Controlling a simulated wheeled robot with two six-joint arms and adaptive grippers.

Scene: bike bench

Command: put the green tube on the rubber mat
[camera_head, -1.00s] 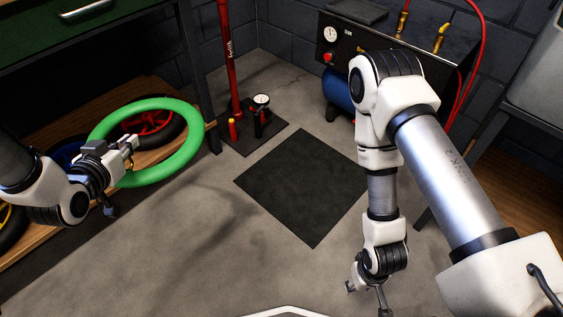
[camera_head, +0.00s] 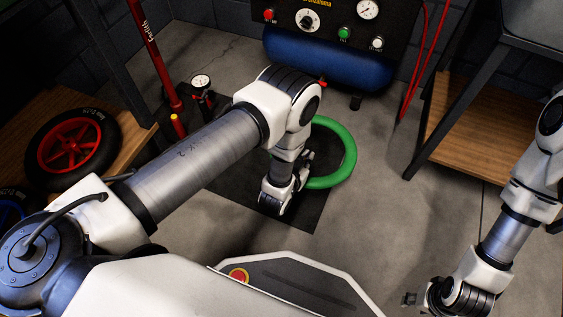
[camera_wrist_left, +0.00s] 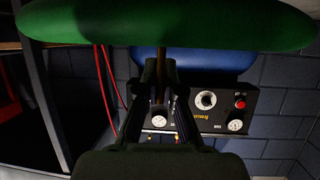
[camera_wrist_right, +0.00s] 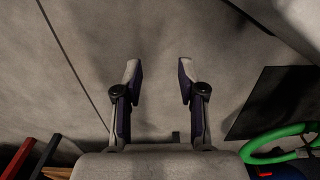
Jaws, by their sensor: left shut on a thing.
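The green tube (camera_head: 347,154) is a large ring held by my left gripper (camera_head: 300,182), which is shut on it. It also shows across the top of the left wrist view (camera_wrist_left: 165,20). In the head view the tube overlaps the right edge of the black rubber mat (camera_head: 308,208) and reaches past it; its height above the floor is hard to tell. My left arm hides part of the ring and the mat. The right wrist view shows the tube (camera_wrist_right: 262,150) and mat (camera_wrist_right: 268,102) at the right. My right gripper (camera_wrist_right: 160,72) is open and empty over bare floor.
A blue compressor (camera_head: 325,58) stands behind the tube. A red floor pump (camera_head: 153,55) is at the back left. A wheel with a red rim (camera_head: 68,143) is on a wooden shelf at the left. A bench with a wooden shelf (camera_head: 482,125) stands right. Floor right of the mat is clear.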

